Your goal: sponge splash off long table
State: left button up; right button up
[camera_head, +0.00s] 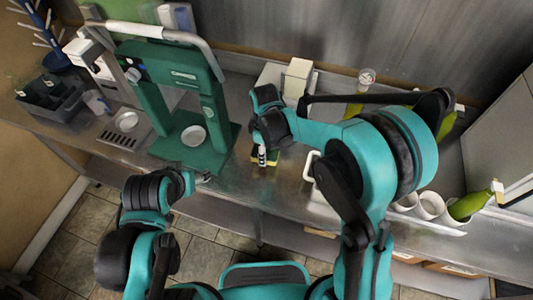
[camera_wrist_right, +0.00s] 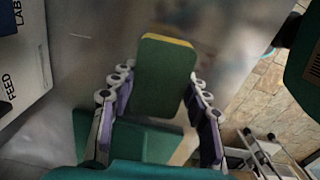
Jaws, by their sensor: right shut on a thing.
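The sponge (camera_wrist_right: 165,90) is a green block with a yellow layer along its far edge. It sits between the purple-padded fingers of my right gripper (camera_wrist_right: 160,128), which is shut on it. In the head view the sponge (camera_head: 271,157) shows partly behind the right gripper (camera_head: 262,155), low over the front of the long steel table (camera_head: 235,190), right of the green machine. I cannot tell whether it touches the table.
The green machine (camera_head: 180,75) stands left of the right gripper. A grey caddy (camera_head: 48,97) is at the far left. A white labelled container (camera_wrist_right: 20,60) is left in the wrist view.

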jog(key=shift+w+r, duration=0.1)
jog(key=shift+r, duration=0.45)
jog(key=shift+r+p, duration=1)
jog(key=shift+r, duration=0.2)
jog(key=shift+f, duration=0.1)
